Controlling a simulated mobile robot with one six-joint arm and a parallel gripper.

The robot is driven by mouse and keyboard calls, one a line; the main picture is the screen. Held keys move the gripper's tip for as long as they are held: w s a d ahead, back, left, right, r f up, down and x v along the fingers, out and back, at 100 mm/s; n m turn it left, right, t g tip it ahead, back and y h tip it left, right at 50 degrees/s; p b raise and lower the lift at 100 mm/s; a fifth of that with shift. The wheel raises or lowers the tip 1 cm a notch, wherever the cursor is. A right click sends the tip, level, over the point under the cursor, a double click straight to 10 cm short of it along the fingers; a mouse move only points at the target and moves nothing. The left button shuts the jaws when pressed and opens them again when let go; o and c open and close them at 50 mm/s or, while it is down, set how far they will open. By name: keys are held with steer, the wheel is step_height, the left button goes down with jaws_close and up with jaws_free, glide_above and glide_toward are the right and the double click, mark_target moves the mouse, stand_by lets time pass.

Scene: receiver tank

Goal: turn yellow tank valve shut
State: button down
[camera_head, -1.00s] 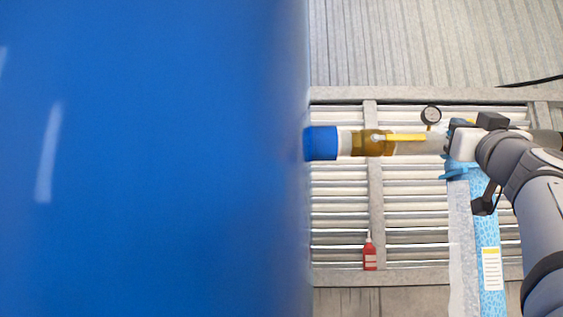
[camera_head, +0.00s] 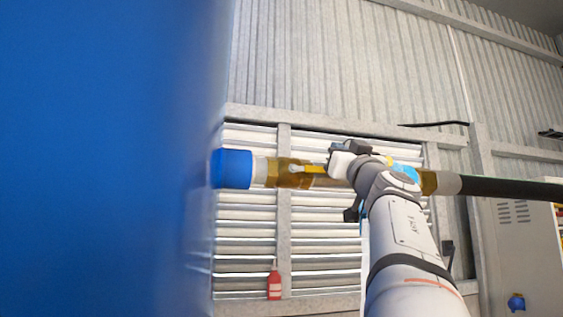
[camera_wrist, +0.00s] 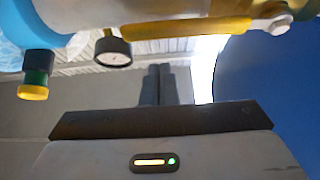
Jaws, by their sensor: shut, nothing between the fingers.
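The yellow lever (camera_head: 313,168) sits on a brass valve body (camera_head: 286,173) on the pipe stub of the big blue tank (camera_head: 100,160). It runs along the pipe, pointing away from the tank; my gripper (camera_head: 340,163) and arm hide its outer end in the head view. In the wrist view the lever (camera_wrist: 185,28) crosses the top, with its white pivot nut (camera_wrist: 280,20) at the right. My gripper's dark fingers (camera_wrist: 159,68) are together and empty, below the lever in that picture. I see a gap between them and the lever there; its depth is unclear.
A round gauge (camera_wrist: 113,52) hangs near the lever, left of my fingers. A black hose (camera_head: 510,188) continues right from a brass fitting. A red bottle (camera_head: 274,285) stands by the louvred wall (camera_head: 245,235). A grey cabinet (camera_head: 530,250) stands at right.

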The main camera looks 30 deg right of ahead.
mark_target(318, 170)
steer(key=shift+w+f, duration=0.15)
steer(key=shift+f, duration=0.65)
steer(key=shift+w+f, duration=0.15)
steer(key=shift+f, duration=0.65)
steer(key=shift+w+b, duration=0.15)
steer(key=shift+b, duration=0.15)
